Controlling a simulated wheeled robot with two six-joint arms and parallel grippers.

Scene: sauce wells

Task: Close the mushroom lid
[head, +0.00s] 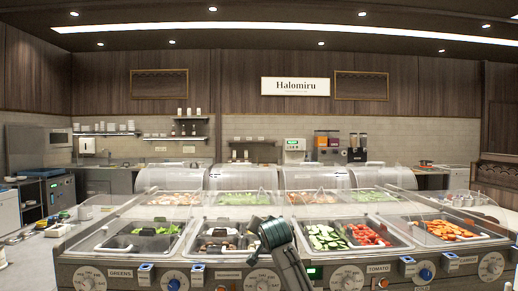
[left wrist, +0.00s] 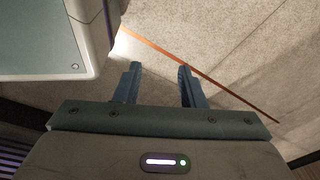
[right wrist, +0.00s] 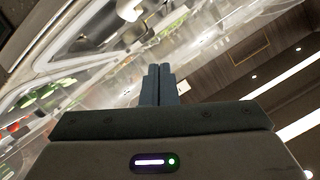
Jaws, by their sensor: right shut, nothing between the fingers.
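The mushroom well (head: 212,247) is in the front row of the counter in the head view, second from the left, with pale and brown pieces in it. A clear curved cover (head: 243,178) stands raised at the back behind that column. My right gripper (head: 256,224) is over the right side of the mushroom well, its fingertips mostly hidden by my wrist. In the right wrist view my right gripper (right wrist: 157,68) has its fingers together, with nothing between them. My left gripper (left wrist: 159,80) has its fingers apart and empty above the floor.
Other wells hold greens (head: 158,230), cucumber slices (head: 326,238), tomato (head: 367,234) and carrot-coloured pieces (head: 450,229). More clear covers (head: 315,178) stand along the back. Dials (head: 263,280) line the front panel. A pale cabinet corner (left wrist: 60,45) is near my left gripper.

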